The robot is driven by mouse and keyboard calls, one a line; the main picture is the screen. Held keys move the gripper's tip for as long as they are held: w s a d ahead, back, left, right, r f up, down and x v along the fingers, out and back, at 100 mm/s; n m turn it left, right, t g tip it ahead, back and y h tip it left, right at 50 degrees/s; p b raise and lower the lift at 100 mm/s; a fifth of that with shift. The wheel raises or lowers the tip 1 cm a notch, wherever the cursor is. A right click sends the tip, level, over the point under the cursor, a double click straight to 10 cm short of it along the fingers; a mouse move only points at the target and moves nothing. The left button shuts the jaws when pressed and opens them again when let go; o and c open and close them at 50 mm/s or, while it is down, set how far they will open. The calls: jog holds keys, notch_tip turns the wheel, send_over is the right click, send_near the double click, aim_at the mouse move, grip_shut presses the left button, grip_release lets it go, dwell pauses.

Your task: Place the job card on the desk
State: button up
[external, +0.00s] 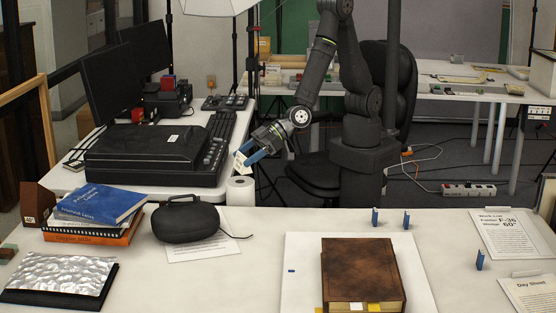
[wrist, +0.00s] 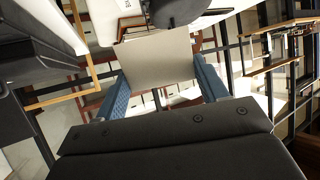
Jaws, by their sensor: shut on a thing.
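My gripper (external: 250,152) is shut on a pale card, the job card (external: 241,159), with its blue fingers. In the wrist view the card (wrist: 156,60) shows as a plain grey-beige sheet between the two blue fingers (wrist: 161,78). In the external view the card is tilted, in the air by the right edge of the white desk (external: 228,180) that holds the scanner. No writing on the card can be read. I cannot tell its exact height over the desk edge.
A black flatbed scanner (external: 150,155), a keyboard (external: 219,133) and monitors (external: 106,80) fill much of that desk. The front table (external: 262,222) bears a black rounded case (external: 186,222), books (external: 98,203) and a brown volume (external: 362,270).

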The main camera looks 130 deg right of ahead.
jog(key=shift+w+a+r, duration=0.15)
jog(key=shift+a+r, duration=0.05)
jog(key=shift+r, duration=0.45)
jog(key=shift+w+a+r, duration=0.15)
jog(key=shift+r, duration=0.5)
jog(key=s+d+f+n+y, duration=0.2)
jog(key=d+f, duration=0.4)
jog(key=f, duration=0.4)
jog(key=shift+s+d+n+y, duration=0.3)
jog(key=shift+d+n+y, duration=0.1)
jog(key=shift+n+y, duration=0.2)
jog(key=w+a+r+n+g+y, duration=0.2)
jog(key=w+a+n+y, duration=0.3)
jog(key=a, duration=0.4)
jog(key=w+a+r+n+g+y, duration=0.1)
jog(key=w+a+n+y, duration=0.3)
jog(key=w+a, duration=0.45)
jog(key=a+f, duration=0.2)
jog(key=a, duration=0.1)
jog(key=w+a+f, duration=0.1)
jog(key=a+f, duration=0.1)
jog(key=a, duration=0.2)
jog(key=a+f, duration=0.2)
jog(key=a, duration=0.2)
jog(key=shift+w+f, duration=0.35)
jog(key=shift+f, duration=2.05)
